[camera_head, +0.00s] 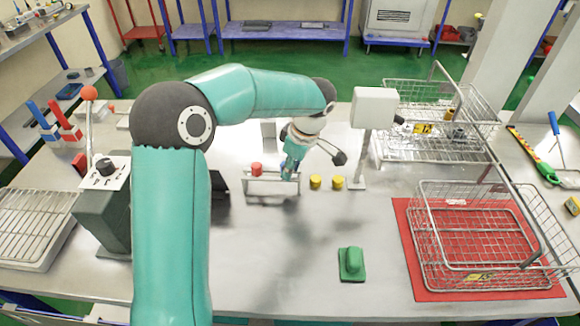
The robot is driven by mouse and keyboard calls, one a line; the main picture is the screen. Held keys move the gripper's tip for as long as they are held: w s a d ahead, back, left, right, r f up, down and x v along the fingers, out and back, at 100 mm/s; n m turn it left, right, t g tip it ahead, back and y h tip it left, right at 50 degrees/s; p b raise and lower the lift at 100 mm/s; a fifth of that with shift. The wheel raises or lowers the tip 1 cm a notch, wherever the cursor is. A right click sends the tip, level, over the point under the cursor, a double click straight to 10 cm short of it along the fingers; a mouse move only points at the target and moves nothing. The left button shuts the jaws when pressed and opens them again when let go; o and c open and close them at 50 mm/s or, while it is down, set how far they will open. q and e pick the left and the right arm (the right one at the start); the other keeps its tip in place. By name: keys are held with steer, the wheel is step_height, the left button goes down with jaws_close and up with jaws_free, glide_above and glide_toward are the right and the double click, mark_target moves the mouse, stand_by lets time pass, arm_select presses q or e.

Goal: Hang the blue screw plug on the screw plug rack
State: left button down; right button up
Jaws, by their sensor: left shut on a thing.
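The screw plug rack (262,193) is a low metal frame standing on the table near the middle of the head view. A red screw plug (256,169) sits at its left part. My left arm reaches over from the left, and its gripper (290,172) points down at the rack's right part. It is shut on the blue screw plug, which is small and mostly hidden by the fingers. I cannot tell whether the plug touches the rack. Two yellow screw plugs (315,182) stand on the table just right of the rack. My right gripper is not in view.
A white box on a post (375,108) stands right of my gripper. Wire baskets (480,235) fill the right side, one on a red mat (408,245). A green object (351,264) lies in front. A lever box (103,215) stands left. The table before the rack is clear.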

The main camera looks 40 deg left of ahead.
arm_select(q)
steer(key=shift+f+b, duration=0.55)
steer(key=shift+b, duration=0.25)
stand_by(0.4)
steer(key=shift+c, duration=2.1)
jaws_free()
steer(key=shift+s, duration=0.1)
steer(key=shift+d+r, duration=0.1)
steer(key=shift+r, duration=0.05)
steer(key=shift+r+p, duration=0.65)
steer(key=shift+r, duration=0.15)
step_height(320, 180, up, 6)
steer(key=p, duration=0.3)
steer(key=shift+f+p, duration=0.2)
steer(key=shift+p, duration=0.15)
